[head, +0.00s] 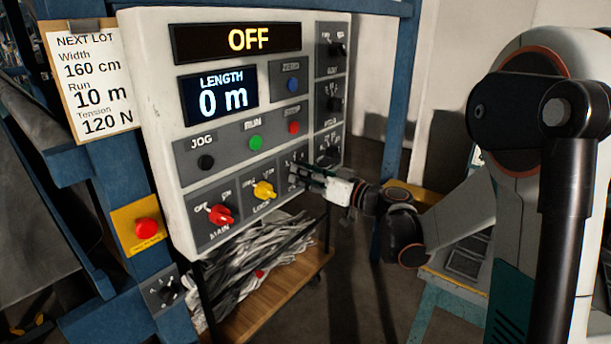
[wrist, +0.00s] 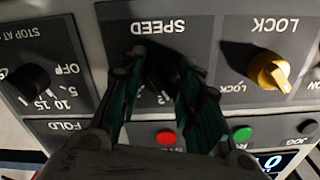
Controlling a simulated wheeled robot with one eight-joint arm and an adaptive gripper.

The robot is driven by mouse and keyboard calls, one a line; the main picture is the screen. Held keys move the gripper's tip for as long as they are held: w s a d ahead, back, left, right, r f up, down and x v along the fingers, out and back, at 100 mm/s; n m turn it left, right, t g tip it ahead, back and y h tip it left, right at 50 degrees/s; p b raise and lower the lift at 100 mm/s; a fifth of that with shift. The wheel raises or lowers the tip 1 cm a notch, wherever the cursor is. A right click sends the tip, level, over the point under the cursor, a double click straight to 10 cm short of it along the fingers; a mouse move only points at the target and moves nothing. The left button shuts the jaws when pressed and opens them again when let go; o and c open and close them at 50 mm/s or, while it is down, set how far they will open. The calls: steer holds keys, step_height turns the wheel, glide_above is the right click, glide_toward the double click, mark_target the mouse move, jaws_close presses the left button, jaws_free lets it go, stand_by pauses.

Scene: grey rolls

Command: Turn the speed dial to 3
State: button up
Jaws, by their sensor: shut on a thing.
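The speed dial (wrist: 161,63) is a dark knob under the SPEED label, which appears upside down in the wrist view. My gripper (wrist: 157,78) has its fingers on either side of the dial and is shut on it. The fingers hide most of the dial and its scale; a 2 shows between them, but the pointer's setting cannot be read. In the head view my gripper (head: 316,180) is at the lower right part of the white control panel (head: 158,110) and covers the dial there.
The yellow LOCK knob (wrist: 268,71) and black STOP AT knob (wrist: 28,82) flank the dial. The red MAIN knob (head: 220,214), green RUN button (head: 255,142) and red STOP button (head: 293,127) are also on the panel. The display (head: 236,41) reads OFF. A note (head: 92,83) hangs left.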

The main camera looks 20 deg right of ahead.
steer(key=m, duration=1.1)
steer(key=shift+m, duration=1.8)
steer(key=o, duration=1)
steer(key=shift+o, duration=0.2)
steer(key=shift+r, duration=0.1)
steer(key=v, duration=1.2)
